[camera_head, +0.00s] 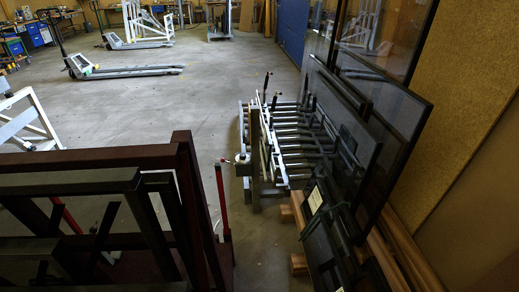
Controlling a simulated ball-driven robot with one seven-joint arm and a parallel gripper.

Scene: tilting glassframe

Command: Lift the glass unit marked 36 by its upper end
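Several dark-framed glass units lean in a stack against the right wall. I cannot tell which unit is marked 36. My gripper is not in view.
A metal roller rack (290,140) stands just left of the glass stack. Wooden beams (412,250) lie at the wall's foot. A dark red frame (95,160) fills the lower left. A pallet truck (120,70) stands farther back. The concrete floor (200,100) between is clear.

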